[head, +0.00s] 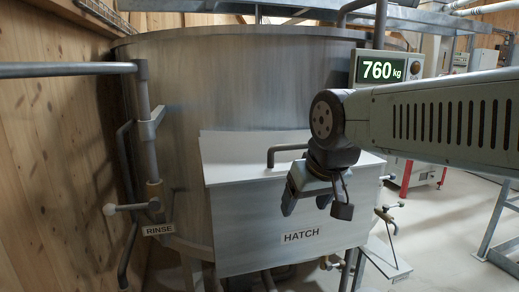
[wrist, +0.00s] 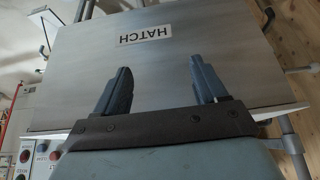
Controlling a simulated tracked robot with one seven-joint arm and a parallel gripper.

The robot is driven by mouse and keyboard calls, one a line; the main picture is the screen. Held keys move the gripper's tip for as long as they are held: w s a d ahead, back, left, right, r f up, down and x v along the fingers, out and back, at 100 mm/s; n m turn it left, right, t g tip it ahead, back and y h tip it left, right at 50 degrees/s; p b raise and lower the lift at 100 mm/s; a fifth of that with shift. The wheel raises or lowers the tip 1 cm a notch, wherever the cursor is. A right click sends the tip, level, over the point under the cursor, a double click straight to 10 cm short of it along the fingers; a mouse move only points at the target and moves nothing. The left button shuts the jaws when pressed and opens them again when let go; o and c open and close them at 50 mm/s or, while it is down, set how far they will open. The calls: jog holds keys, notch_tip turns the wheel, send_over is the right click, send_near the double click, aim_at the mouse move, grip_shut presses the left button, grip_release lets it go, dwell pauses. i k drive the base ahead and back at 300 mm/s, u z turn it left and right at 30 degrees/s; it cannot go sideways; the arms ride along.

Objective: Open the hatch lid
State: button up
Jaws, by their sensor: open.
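The hatch lid (head: 262,225) is a pale grey metal box-like cover on the front of the round mixer tank, with a "HATCH" label on its front face. It looks closed. A dark bar handle (head: 286,151) stands at its top edge. My gripper (head: 317,208) hangs in front of the lid, right of the handle and apart from it. Its jaws are open and empty. In the wrist view the gripper (wrist: 162,85) points at the lid (wrist: 200,55), which appears upside down, with nothing between the fingers.
The steel tank (head: 240,80) rises behind the lid. A rinse pipe with a valve lever (head: 130,207) stands at the left, near the wooden wall (head: 50,150). A weight display (head: 385,69) reads 760 kg. Another valve (head: 386,214) is right of the lid.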

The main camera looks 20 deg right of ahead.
aim_at(241, 158)
jog(key=u, duration=0.9)
jog(key=k, duration=1.7)
jog(key=z, duration=0.85)
jog(key=i, duration=1)
